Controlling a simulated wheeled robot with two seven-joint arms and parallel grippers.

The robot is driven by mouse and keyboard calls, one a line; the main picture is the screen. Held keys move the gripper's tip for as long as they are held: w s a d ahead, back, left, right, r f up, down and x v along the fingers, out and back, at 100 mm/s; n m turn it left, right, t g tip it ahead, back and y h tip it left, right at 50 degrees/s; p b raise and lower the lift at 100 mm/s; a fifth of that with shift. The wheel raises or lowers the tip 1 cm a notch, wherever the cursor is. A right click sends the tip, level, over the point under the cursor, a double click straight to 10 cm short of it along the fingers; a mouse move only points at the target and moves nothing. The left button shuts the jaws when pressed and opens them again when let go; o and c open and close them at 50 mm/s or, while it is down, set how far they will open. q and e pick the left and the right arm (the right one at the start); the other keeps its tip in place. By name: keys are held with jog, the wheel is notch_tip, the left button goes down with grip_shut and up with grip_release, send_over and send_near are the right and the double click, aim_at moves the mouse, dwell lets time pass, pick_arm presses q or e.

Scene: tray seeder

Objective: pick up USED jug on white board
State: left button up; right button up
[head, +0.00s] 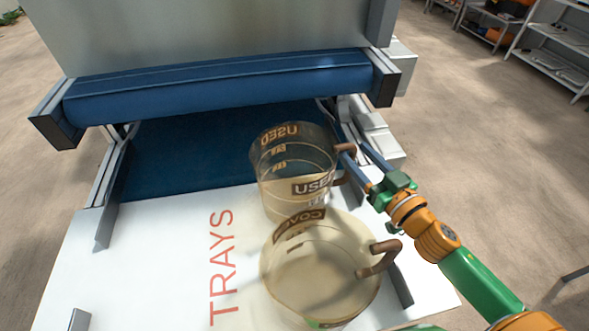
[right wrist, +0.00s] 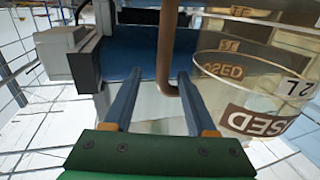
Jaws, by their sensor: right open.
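The USED jug (head: 283,190) is clear and tan-tinted with a brown handle (head: 345,150), and stands upright on the white board (head: 160,260) at the edge of the blue belt. It also shows at the right of the right wrist view (right wrist: 285,95). My right gripper (head: 357,163) is open at the handle, coming from the right. In the right wrist view the handle (right wrist: 168,45) hangs between the two blue fingers (right wrist: 160,80), with no clear contact. A second jug, marked COV... (head: 318,270), stands in front, its handle to the right. My left gripper is not in view.
Red TRAYS lettering (head: 221,265) marks the board left of the jugs. The blue belt (head: 190,150) lies behind, below a blue roller (head: 220,88) and a grey machine housing (head: 200,30). The front jug stands close to my right arm. The board's left side is clear.

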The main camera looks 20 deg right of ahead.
jog(key=x, duration=0.5)
jog(key=shift+a+f+p, duration=0.15)
jog(key=shift+f+p, duration=0.05)
jog(key=shift+p, duration=0.2)
jog(key=shift+s, duration=0.2)
jog(key=shift+c, duration=0.9)
grip_shut()
jog(key=shift+w, duration=0.1)
